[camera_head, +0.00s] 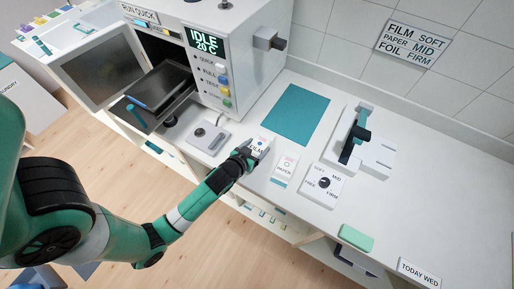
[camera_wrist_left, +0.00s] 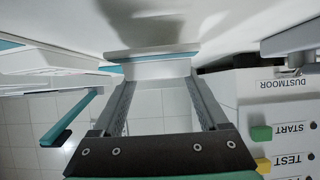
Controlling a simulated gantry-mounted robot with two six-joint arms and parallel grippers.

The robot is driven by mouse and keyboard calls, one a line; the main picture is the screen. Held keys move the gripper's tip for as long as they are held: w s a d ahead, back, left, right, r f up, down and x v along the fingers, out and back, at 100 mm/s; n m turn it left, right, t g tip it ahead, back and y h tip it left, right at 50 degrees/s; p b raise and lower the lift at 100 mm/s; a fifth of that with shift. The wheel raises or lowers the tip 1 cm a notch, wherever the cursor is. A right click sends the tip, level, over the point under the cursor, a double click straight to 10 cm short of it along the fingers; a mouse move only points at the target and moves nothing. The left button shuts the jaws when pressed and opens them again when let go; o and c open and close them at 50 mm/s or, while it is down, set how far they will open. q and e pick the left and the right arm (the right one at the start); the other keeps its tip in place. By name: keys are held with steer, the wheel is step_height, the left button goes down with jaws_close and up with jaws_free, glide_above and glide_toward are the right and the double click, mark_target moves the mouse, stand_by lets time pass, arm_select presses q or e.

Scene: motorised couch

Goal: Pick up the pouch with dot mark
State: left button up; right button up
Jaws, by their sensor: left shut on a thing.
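A small white pouch (camera_head: 260,145) lettered FILM, with a small dark dot-like mark, is at my left gripper (camera_head: 248,154) near the counter's front edge. In the left wrist view my left gripper (camera_wrist_left: 160,85) is shut on this pouch (camera_wrist_left: 158,68), which shows as a white block with a teal edge between the two fingers. I cannot tell whether the pouch is clear of the counter. A second pouch (camera_head: 285,166), lettered PAPER with a reddish mark, stands to its right, apart from the gripper. My right gripper is not in view.
A dial box (camera_head: 324,183) and a sealing device (camera_head: 364,146) stand further right. A teal mat (camera_head: 298,114) lies behind the pouches. A grey machine (camera_head: 225,60) with an open door stands at the left. A green block (camera_head: 356,238) lies near the front edge. The right counter is mostly clear.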

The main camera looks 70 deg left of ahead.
arm_select(q)
steer(key=s+r+p, duration=0.1)
steer(key=r, duration=0.1)
steer(key=s+d+r+p, duration=0.1)
steer(key=r, duration=0.1)
steer(key=s+r, duration=0.2)
steer(key=r, duration=0.1)
steer(key=shift+d+p, duration=0.4)
steer(key=s+a+v, duration=0.1)
steer(key=v, duration=0.9)
steer(key=shift+s+a+f+p, duration=0.2)
steer(key=shift+s+f+p, duration=0.1)
steer(key=shift+s+f, duration=0.05)
steer(key=shift+s, duration=0.1)
